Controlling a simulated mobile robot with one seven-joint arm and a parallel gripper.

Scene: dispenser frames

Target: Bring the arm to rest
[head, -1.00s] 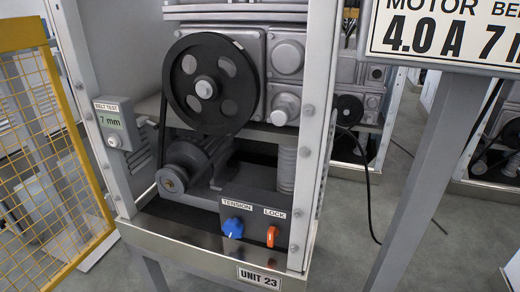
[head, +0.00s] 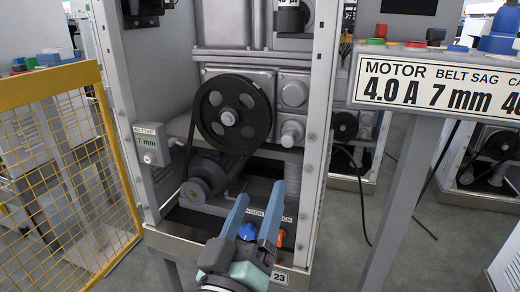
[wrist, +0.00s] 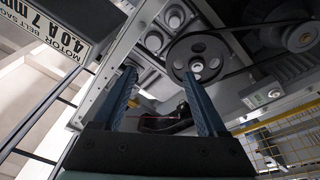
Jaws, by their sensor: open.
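My gripper (head: 261,192) is in the lower middle of the head view, in front of the unit's base. In the wrist view my gripper (wrist: 156,76) also shows open and empty, with both fingers pointing toward the machine. The blue tension knob (head: 247,232) shows between the fingers in the head view. The orange lock lever (head: 281,238) shows just right of the right finger. The fingers partly cover the TENSION and LOCK labels. I cannot tell how far the fingers are from the panel.
The black pulley (head: 232,113) and the belt test gauge (head: 151,144), reading 7 mm, are behind the gripper within the unit's frame posts. A yellow mesh fence (head: 70,165) stands left. A sign (head: 435,85) on a grey post stands right. Grey floor shows between them.

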